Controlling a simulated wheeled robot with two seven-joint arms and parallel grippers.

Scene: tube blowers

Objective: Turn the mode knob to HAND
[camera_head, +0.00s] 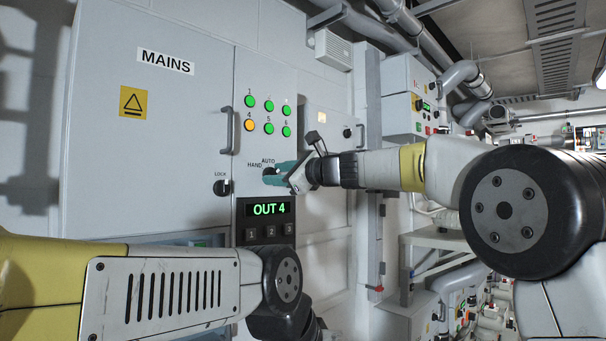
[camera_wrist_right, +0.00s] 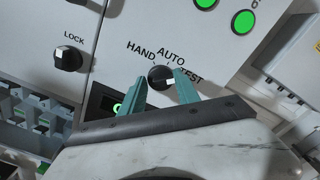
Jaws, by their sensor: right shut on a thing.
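The mode knob (camera_wrist_right: 160,77) is a round dark knob on the grey panel, with the labels HAND, AUTO and TEST around its upper side in the right wrist view. Its pale mark seems to lie on its right side, but the exact setting is hard to read. My right gripper (camera_wrist_right: 161,84) has its two teal fingers on either side of the knob and is shut on it. In the head view the right gripper (camera_head: 279,174) reaches the panel from the right and largely hides the knob and the TEST label. My left gripper is out of view.
The LOCK knob (camera_head: 222,187) sits left of the mode knob. A handle (camera_head: 227,131) stands out from the MAINS cabinet door (camera_head: 160,160). My left arm crosses the lower left.

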